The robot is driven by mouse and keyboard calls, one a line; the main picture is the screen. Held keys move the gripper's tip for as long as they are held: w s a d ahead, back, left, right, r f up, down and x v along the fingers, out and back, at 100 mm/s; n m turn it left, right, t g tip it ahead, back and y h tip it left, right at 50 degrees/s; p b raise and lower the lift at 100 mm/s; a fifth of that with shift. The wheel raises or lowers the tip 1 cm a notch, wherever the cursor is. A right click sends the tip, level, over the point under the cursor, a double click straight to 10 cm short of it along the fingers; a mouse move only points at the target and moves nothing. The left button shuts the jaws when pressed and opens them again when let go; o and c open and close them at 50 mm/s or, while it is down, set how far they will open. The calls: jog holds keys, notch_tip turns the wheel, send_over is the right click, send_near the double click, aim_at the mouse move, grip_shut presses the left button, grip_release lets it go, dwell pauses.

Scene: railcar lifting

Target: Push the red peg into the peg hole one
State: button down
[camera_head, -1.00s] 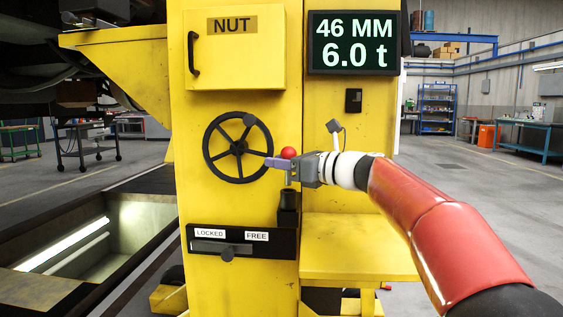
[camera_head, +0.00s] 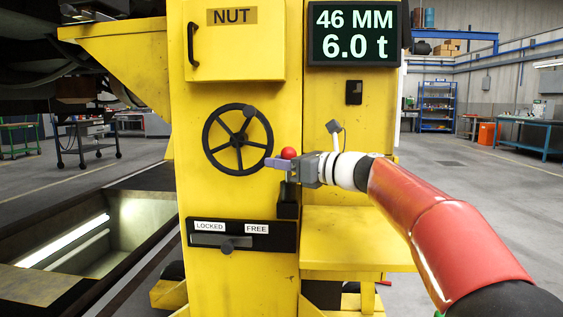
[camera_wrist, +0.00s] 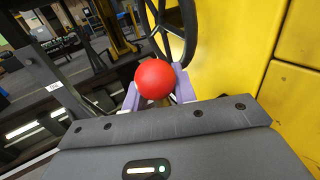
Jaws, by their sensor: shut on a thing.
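The red peg shows as a round red ball-shaped head (camera_head: 288,153) at my gripper in the head view, and large in the wrist view (camera_wrist: 155,79). My gripper (camera_head: 279,162) is shut on it below the head, with purple fingers on both sides in the wrist view (camera_wrist: 158,88). A black block-like socket (camera_head: 288,201) on the yellow column stands directly below; I take it as peg hole one, though no label shows. A short bit of shank shows between gripper and socket. How deep the peg's lower end sits in the socket is hidden.
A black handwheel (camera_head: 238,139) is close to the left of the fingertips. Below is a LOCKED/FREE slider panel (camera_head: 241,236). A yellow ledge (camera_head: 358,240) juts out under my arm. A display (camera_head: 353,34) reads 46 MM and 6.0 t. An open pit lies at left.

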jog(key=shift+f+b, duration=0.85)
jog(key=shift+f, duration=0.45)
jog(key=c, duration=1)
grip_release()
jog(key=shift+c, duration=0.2)
jog(key=v, duration=0.8)
